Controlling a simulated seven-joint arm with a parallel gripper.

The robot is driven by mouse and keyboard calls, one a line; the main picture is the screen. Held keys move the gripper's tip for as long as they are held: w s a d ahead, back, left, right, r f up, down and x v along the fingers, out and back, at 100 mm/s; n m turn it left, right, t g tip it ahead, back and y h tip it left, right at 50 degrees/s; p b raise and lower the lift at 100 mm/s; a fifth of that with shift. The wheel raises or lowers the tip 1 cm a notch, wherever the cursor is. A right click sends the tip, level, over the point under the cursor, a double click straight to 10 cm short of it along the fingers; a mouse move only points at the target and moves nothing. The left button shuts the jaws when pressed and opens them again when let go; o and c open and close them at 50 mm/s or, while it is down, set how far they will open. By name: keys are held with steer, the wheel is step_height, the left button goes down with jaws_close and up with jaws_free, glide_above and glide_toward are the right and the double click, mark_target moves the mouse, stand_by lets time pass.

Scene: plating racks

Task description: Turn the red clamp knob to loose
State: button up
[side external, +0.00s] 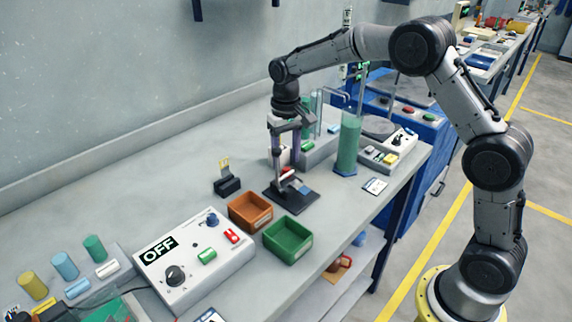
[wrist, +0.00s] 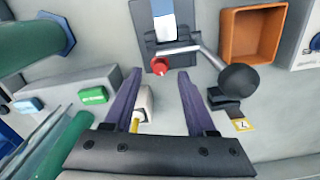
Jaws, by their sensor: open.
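The red clamp knob (wrist: 160,66) shows in the wrist view, at the near edge of a dark fixture (wrist: 152,38) that carries a white and blue piece (wrist: 163,17). A grey rod with a black ball (wrist: 239,80) lies beside the knob. My gripper (wrist: 159,76) is open, its two purple fingers apart, with the knob in line with the gap beyond the tips. I cannot tell whether the fingers reach the knob.
An orange bin (side external: 250,211) and a green bin (side external: 288,240) stand in front of the fixture. A small black holder (side external: 228,186) is to the left. A control box (side external: 192,262) reads OFF. A green cylinder (side external: 348,143) stands close on the right.

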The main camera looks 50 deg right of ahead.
mark_target(286, 172)
steer(key=shift+f, duration=1.45)
jaws_close()
